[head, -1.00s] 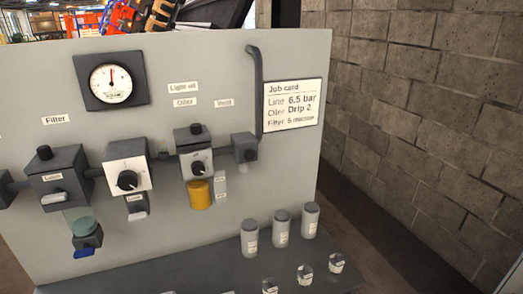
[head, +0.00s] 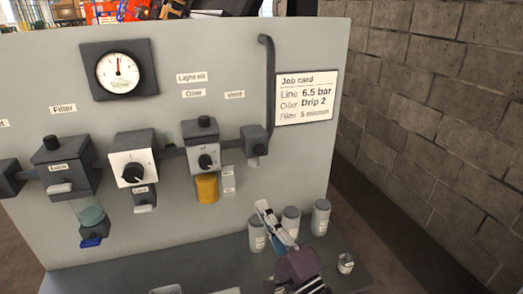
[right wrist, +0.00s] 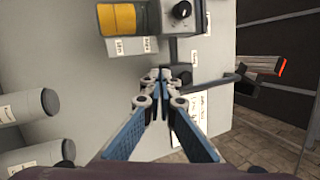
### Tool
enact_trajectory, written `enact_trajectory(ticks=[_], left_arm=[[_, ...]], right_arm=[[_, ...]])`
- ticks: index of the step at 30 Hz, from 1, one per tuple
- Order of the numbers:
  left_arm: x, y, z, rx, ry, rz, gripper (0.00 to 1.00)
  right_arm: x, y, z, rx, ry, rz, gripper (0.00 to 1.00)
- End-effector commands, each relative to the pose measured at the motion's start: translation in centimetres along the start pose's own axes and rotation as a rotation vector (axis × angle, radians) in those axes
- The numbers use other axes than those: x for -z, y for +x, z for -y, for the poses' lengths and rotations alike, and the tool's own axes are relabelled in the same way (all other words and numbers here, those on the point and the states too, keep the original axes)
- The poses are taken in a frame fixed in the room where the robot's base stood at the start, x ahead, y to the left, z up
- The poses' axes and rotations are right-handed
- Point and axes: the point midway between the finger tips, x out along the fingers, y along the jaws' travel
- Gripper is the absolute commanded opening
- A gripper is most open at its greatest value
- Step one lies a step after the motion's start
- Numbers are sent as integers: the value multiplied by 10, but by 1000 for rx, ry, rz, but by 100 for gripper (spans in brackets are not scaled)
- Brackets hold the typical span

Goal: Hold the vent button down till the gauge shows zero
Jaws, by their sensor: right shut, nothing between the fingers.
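The gauge (head: 118,73) is a round white dial in a dark square frame at the upper left of the panel. Its needle points about straight up, off any clear zero reading; the numbers are too small to read. The vent block (head: 254,140) is a small dark box below the "Vent" label (head: 234,94); its button is not clear. My right gripper (head: 263,207) is shut and empty, below and in front of the vent block, apart from it. In the right wrist view its fingertips (right wrist: 160,76) overlap the dark vent block. My left gripper is out of view.
The oiler (head: 201,145) with its amber bowl (head: 207,188) is just left of the vent block. A dark pipe (head: 268,85) rises to its right, beside the job card (head: 307,97). Several grey canisters (head: 321,217) stand on the shelf (head: 130,272) behind my right gripper.

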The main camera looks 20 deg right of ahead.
Motion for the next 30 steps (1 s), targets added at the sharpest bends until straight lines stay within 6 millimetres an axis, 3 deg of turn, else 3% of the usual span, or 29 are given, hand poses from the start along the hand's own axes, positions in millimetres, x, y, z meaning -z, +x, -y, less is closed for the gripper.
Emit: enact_trajectory(ticks=[3, 6, 11, 24, 30], left_arm=[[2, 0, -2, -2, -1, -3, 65], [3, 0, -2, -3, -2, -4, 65], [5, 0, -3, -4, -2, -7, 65], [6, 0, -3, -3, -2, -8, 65], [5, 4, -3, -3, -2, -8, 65]], right_arm=[[2, 8, 40, 160, 160, 24, 0], [3, 9, 66, 265, 270, 53, 0], [5, 7, 92, 366, 378, 90, 0], [6, 5, 98, 395, 409, 103, 0], [9, 15, 94, 395, 407, 103, 0]])
